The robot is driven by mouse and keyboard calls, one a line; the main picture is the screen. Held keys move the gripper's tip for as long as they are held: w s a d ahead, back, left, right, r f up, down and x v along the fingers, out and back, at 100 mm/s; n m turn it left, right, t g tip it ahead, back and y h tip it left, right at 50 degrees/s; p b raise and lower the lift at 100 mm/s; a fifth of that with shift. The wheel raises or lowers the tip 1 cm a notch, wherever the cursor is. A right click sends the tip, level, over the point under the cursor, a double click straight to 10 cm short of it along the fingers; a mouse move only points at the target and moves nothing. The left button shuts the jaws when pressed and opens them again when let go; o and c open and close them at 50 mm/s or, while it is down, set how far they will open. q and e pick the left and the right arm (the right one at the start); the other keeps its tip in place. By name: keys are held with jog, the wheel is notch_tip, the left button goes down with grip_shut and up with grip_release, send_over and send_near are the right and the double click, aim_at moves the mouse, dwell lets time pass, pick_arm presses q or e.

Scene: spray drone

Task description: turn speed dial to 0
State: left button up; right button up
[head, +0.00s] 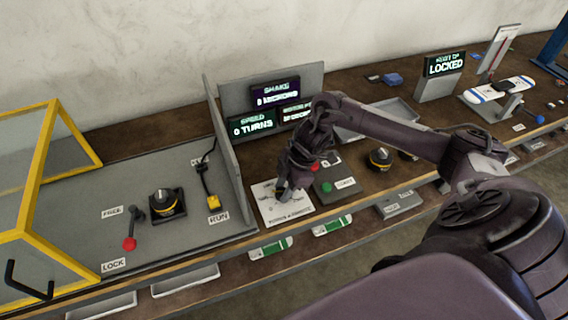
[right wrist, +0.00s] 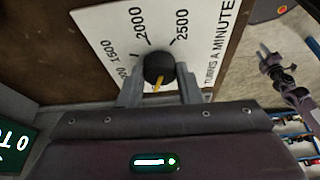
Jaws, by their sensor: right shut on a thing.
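The speed dial is a round black knob (right wrist: 158,66) with a yellow pointer, on a white plate (head: 270,210) marked with numbers and "TURNS A MINUTE". My right gripper (right wrist: 160,88) is shut on the knob, one finger on each side. In the head view the right gripper (head: 284,190) comes down over the plate and hides the knob. In the right wrist view the pointer faces my palm, away from the 2000 and 2500 marks. I see no 0 mark. A small dark gripper (right wrist: 278,62), probably my left, shows at the right; its jaws are unclear.
A speed display (head: 252,126) reads 0 TURNS. A panel with a green button (head: 327,187) and a red one stands right beside the plate. A LOCKED display (head: 445,65) stands farther back.

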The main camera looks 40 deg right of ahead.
jog(key=n, duration=0.1)
jog(key=n+g, duration=0.1)
jog(key=shift+w+d+r+n+b, duration=0.1)
jog(key=shift+w+n+b, duration=0.15)
jog(key=shift+n+b, duration=0.15)
jog(key=shift+r+n+g, duration=0.1)
jog(key=shift+n+g, duration=0.3)
jog(key=shift+n, duration=0.5)
jog(key=n+p, duration=0.1)
jog(key=n+g+p, duration=0.1)
jog(key=n, duration=0.1)
jog(key=shift+w+r+p, duration=0.15)
jog(key=shift+w+p, duration=0.05)
jog(key=shift+p, duration=0.1)
jog(key=shift+f+n+g+h+p, duration=0.1)
jog(key=shift+n+g+h+p, duration=0.25)
jog(key=shift+n, duration=0.5)
jog(key=shift+f+n+g+h+p, duration=0.15)
jog(key=shift+n+g+p, duration=0.2)
jog(key=shift+n, duration=0.5)
jog(key=o, duration=1)
jog(key=shift+p+v, duration=0.5)
jog(key=shift+v, duration=3.3)
